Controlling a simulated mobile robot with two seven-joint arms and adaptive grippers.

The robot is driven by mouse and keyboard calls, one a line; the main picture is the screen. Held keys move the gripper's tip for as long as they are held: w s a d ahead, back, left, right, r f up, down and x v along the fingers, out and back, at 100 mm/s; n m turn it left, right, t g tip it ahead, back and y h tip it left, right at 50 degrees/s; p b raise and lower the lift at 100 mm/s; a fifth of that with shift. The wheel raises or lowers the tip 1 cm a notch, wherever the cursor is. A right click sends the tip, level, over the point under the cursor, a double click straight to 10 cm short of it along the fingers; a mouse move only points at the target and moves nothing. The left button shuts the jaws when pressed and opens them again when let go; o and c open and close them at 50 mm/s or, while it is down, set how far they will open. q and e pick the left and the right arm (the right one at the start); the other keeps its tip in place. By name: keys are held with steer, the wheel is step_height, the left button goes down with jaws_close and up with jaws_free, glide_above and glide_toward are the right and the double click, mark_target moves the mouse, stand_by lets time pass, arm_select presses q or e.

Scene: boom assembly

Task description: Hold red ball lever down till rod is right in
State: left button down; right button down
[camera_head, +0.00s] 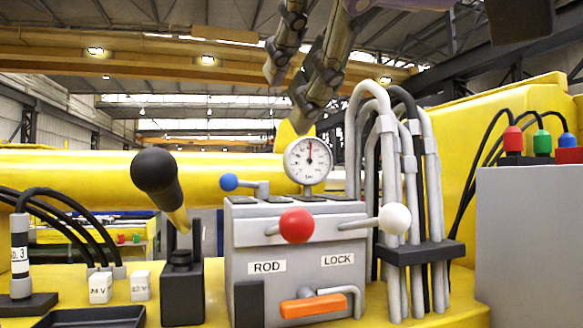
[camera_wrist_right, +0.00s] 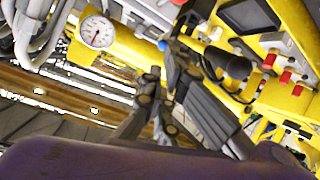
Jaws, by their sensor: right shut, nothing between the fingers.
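The red ball lever (camera_head: 295,225) stands out from the front of a grey valve block (camera_head: 325,278), above a label reading ROD. The red ball faces me with nothing touching it. No rod can be made out clearly. My left gripper is not in view.
A white ball lever (camera_head: 394,219) by the LOCK label, a blue ball lever (camera_head: 229,182) and an orange handle (camera_head: 313,306) are on the block. A pressure gauge (camera_head: 307,161) stands above. A black knob lever (camera_head: 155,171) is left; grey pipes (camera_head: 391,180) rise right.

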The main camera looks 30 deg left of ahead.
glide_above(281, 219)
steer(key=w+a, duration=0.2)
steer(key=a, duration=0.2)
step_height(281, 219, down, 5)
steer(key=d, duration=0.1)
steer(key=d+f, duration=0.1)
steer(key=s+d+f, duration=0.1)
steer(key=shift+d+p, duration=0.35)
steer(key=shift+a, duration=0.1)
